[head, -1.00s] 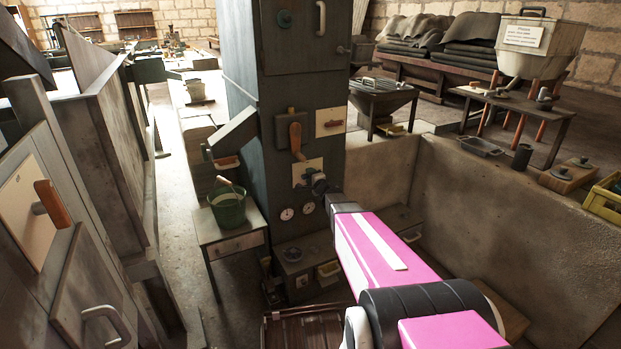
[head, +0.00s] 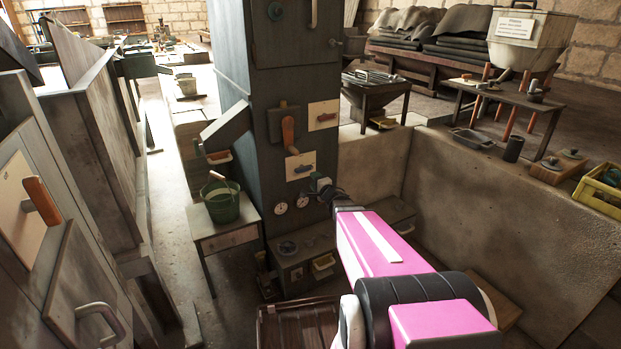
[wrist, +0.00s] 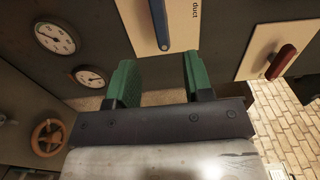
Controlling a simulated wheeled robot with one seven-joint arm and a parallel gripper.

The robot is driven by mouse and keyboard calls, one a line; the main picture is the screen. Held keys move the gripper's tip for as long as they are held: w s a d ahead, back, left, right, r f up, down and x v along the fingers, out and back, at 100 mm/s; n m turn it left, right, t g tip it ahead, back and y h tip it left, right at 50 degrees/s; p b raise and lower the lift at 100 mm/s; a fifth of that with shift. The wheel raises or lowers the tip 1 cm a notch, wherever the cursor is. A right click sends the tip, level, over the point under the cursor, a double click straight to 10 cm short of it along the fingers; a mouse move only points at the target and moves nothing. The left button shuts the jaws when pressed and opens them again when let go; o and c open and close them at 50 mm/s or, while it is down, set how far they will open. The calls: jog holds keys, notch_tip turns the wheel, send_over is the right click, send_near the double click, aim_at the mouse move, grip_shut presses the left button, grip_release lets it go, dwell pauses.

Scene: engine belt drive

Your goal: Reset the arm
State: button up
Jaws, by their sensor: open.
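My arm shows in the head view as a pink and black link reaching toward the dark cabinet column (head: 238,110). My gripper (wrist: 158,82) shows in the wrist view with its two green fingers apart and nothing between them. Past the fingers is a cream panel with a blue lever handle (wrist: 160,22), lettered "duct". In the head view the gripper end is small beside the column's lower panel, and its fingers are hard to make out there.
Two gauges (wrist: 55,38), an orange handwheel (wrist: 47,136) and a red-handled panel (wrist: 280,62) surround my gripper. A green bucket (head: 220,203) stands on a small table left of the column. A low wall (head: 500,210) lies to the right.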

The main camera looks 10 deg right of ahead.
jog(key=shift+s+d, duration=0.1)
jog(key=shift+s, duration=0.1)
jog(key=s+d+f+n+g+h, duration=0.3)
jog(key=s+f+n+g+h, duration=0.2)
jog(key=s+g+h, duration=0.5)
jog(key=s+a+n+g+y, duration=0.2)
jog(key=s+a+n+g, duration=0.1)
jog(key=s, duration=0.5)
jog(key=s+a+f+n+g+y, duration=0.1)
jog(key=s+a+n+g+y, duration=0.1)
jog(key=s+n, duration=0.4)
jog(key=s+a+g, duration=0.1)
jog(key=s+g, duration=0.1)
jog(key=s, duration=0.1)
